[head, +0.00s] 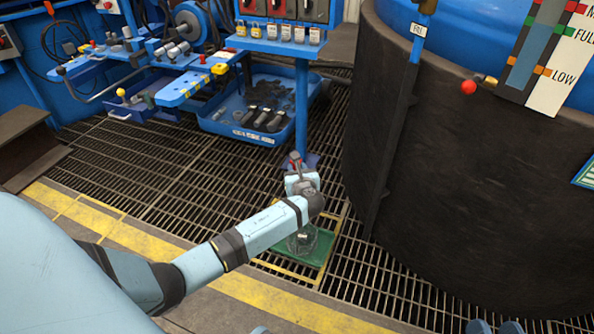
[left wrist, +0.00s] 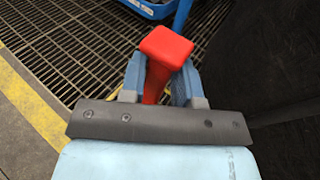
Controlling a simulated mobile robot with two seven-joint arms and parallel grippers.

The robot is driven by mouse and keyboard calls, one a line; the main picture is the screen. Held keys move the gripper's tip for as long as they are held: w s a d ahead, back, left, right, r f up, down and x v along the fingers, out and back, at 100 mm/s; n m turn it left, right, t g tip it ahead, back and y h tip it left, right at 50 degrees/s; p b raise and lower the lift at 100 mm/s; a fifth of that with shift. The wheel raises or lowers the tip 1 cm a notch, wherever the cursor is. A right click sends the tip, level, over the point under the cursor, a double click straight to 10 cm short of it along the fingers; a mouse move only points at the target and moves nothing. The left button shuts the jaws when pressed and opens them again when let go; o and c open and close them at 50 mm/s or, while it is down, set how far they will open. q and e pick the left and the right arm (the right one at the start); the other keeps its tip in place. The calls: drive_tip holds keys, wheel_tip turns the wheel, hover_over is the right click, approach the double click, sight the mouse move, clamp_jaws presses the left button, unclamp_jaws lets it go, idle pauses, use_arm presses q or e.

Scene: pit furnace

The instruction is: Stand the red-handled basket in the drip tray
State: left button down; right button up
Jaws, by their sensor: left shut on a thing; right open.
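My left gripper (head: 298,166) is shut on the red handle (left wrist: 167,48), which stands between its fingers in the left wrist view. Below my left forearm in the head view, the dark wire basket (head: 302,241) shows in part. It overlaps the green drip tray (head: 322,250) on the floor grating. My arm hides the basket's upper part, and I cannot tell whether its bottom touches the tray. My right gripper (head: 495,327) shows only as two fingertips, apart, at the bottom edge of the head view, with nothing seen between them.
A large dark round tank (head: 460,170) stands close on the right. A blue post (head: 301,110) rises behind the tray, with a blue bin of dark parts (head: 235,126) beside it. A blue workbench (head: 180,88) is at the back left. Open grating (head: 165,165) lies to the left.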

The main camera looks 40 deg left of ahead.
use_arm(q)
drive_tip(key=shift+f, duration=0.4)
idle(0.5)
drive_tip(key=c, duration=0.8)
unclamp_jaws()
drive_tip(key=shift+o, duration=1)
drive_tip(key=shift+f, duration=0.15)
drive_tip(key=o, duration=0.3)
